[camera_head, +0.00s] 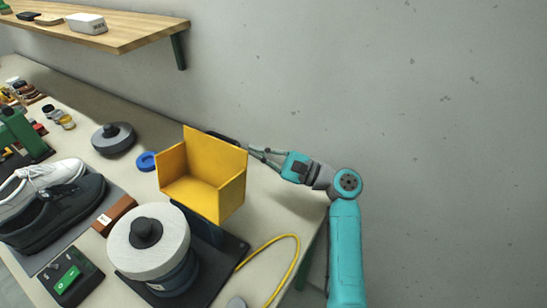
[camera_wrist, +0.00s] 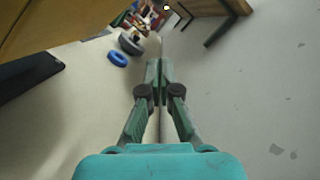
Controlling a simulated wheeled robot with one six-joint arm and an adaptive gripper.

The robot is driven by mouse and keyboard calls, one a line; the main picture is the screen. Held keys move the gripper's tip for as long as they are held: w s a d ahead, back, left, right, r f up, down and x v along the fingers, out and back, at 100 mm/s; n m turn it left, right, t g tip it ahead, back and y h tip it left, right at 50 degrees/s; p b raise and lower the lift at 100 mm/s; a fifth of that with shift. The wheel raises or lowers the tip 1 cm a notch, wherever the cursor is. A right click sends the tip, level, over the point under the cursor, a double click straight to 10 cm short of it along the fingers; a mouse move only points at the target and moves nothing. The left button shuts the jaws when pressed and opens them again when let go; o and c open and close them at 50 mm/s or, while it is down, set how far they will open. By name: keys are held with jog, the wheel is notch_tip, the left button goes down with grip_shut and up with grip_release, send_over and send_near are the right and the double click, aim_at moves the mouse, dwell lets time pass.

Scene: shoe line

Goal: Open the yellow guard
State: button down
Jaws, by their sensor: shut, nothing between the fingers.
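The yellow guard (camera_head: 213,170) is an open-faced box of yellow panels on the bench in the head view. It stands just behind the round grey-white wheel of a machine (camera_head: 150,240). In the wrist view a yellow-brown panel (camera_wrist: 60,22) fills the upper left, seemingly the guard close up. My gripper (camera_head: 252,150) is at the guard's right, by its upper back edge. Whether it touches the guard cannot be told. In the wrist view my gripper (camera_wrist: 159,65) has its fingertips together with nothing between them.
A blue ring (camera_head: 147,161) and a dark round disc (camera_head: 114,139) lie left of the guard. A pair of shoes (camera_head: 50,200) sits on a mat at the left. A yellow cable (camera_head: 290,238) curves at the front right. A wooden shelf (camera_head: 130,35) hangs above the bench.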

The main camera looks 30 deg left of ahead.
aim_at(237, 142)
jog(key=s+a+r, duration=0.2)
jog(key=s+r, duration=0.1)
jog(key=shift+a+r, duration=0.15)
jog(key=shift+r, duration=0.05)
dwell(0.3)
jog(key=shift+s+a+r+n+g, duration=0.1)
jog(key=shift+s+r+n, duration=0.2)
jog(key=shift+r+n, duration=0.2)
jog(key=shift+s+d+r+n+g, duration=0.1)
jog(key=shift+s+r+n, duration=0.15)
jog(key=shift+r+n, duration=0.3)
jog(key=shift+s+a+r+n+g, duration=0.1)
jog(key=shift+s+r+n, duration=0.25)
jog(key=shift+r, duration=0.25)
jog(key=shift+w, duration=0.1)
